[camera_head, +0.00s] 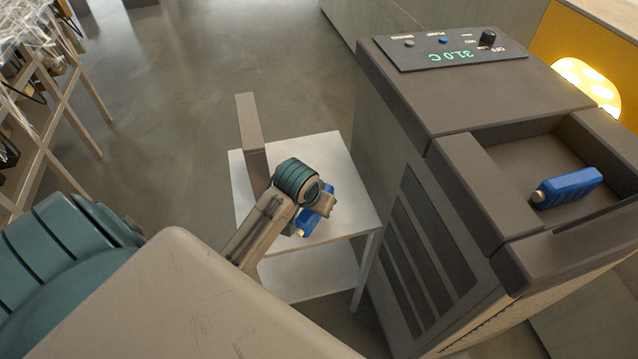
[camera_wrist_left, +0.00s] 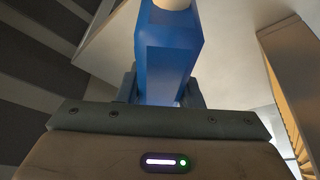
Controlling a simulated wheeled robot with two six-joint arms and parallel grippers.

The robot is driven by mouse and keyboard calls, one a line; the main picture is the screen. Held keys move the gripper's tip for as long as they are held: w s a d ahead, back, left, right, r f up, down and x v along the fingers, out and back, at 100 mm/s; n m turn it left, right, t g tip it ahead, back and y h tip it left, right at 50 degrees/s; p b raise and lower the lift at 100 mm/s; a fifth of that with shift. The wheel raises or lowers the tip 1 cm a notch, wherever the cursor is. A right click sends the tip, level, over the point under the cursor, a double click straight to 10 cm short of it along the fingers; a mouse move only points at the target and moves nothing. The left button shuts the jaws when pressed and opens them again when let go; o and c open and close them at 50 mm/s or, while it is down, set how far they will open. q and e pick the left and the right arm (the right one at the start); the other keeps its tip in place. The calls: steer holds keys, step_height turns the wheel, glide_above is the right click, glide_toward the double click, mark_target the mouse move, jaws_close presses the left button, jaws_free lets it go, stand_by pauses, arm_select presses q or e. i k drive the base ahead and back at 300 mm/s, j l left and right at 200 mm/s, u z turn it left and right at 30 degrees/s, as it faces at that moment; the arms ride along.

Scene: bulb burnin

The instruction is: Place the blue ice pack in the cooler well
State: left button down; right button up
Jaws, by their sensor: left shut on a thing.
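One blue ice pack (camera_head: 303,224) is in my left gripper (camera_head: 318,212), over the small white side table in the head view. My wrist hides part of it. In the left wrist view the same blue pack (camera_wrist_left: 168,60), with its pale cap at the top, stands between the two dark fingers of the left gripper (camera_wrist_left: 160,92), which are shut on it. A second blue ice pack (camera_head: 568,187) with a pale cap lies in the recessed well (camera_head: 525,160) on top of the brown cooler, at the right. My right gripper is not in view.
The cooler (camera_head: 425,240) stands just right of the white table (camera_head: 345,165). Its panel (camera_head: 450,48) reads 31.0 C. A wooden rack (camera_head: 60,100) stands at far left. A yellow lit unit (camera_head: 590,80) is behind the cooler. The floor behind the table is clear.

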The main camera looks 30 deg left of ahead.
mark_target(529, 167)
steer(key=k, duration=0.55)
steer(key=j+z, duration=0.1)
steer(key=z, duration=0.25)
steer(key=k+z, duration=0.1)
steer(key=z, duration=0.3)
steer(key=j+z, duration=0.1)
steer(key=z, duration=0.25)
steer(key=k+j+z, duration=0.1)
steer(key=j, duration=0.25)
steer(key=k, duration=0.1)
